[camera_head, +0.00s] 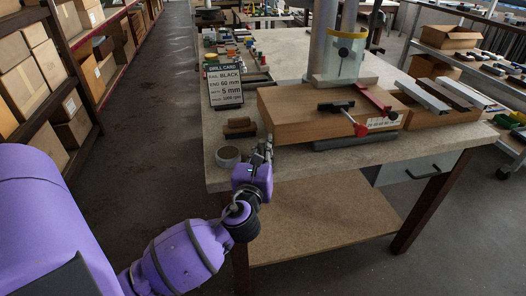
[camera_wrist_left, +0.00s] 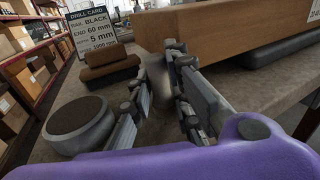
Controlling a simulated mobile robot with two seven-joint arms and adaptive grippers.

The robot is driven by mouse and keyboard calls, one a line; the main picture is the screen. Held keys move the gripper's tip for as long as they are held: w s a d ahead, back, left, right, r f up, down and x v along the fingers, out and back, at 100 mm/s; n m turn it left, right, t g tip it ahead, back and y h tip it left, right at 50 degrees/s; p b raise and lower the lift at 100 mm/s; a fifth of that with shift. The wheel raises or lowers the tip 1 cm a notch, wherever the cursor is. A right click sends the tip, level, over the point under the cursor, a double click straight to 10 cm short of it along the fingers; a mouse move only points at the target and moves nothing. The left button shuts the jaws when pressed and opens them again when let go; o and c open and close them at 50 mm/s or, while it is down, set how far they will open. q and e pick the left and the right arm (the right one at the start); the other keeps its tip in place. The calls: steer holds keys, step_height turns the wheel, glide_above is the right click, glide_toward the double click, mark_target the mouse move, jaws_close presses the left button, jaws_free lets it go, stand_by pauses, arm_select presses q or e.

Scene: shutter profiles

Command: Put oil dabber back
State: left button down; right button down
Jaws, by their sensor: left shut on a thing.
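My left gripper (camera_head: 262,152) is over the front edge of the workbench. In the left wrist view, its two fingers (camera_wrist_left: 163,105) are on either side of a small grey-brown thing (camera_wrist_left: 160,82), which looks like the oil dabber. The fingers hide much of it. A round, low grey tin (camera_head: 229,156) stands on the bench just left of the gripper. It also shows at the left in the left wrist view (camera_wrist_left: 78,128), apart from the fingers. My right gripper is not in view.
A brown two-part block (camera_head: 240,128) lies behind the tin, and a drill card (camera_head: 225,86) stands behind that. Bare bench top (camera_head: 215,120) shows around the tin.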

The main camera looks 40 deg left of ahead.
arm_select(q)
steer(key=shift+f, duration=0.15)
steer(key=c, duration=1.8)
jaws_free()
steer(key=shift+c, duration=0.2)
steer(key=shift+o, duration=1)
steer(key=shift+r, duration=0.2)
steer(key=shift+s+d+f, duration=0.1)
steer(key=shift+s+d, duration=0.1)
steer(key=shift+s, duration=0.1)
steer(key=v, duration=1.1)
steer(key=shift+s, duration=0.15)
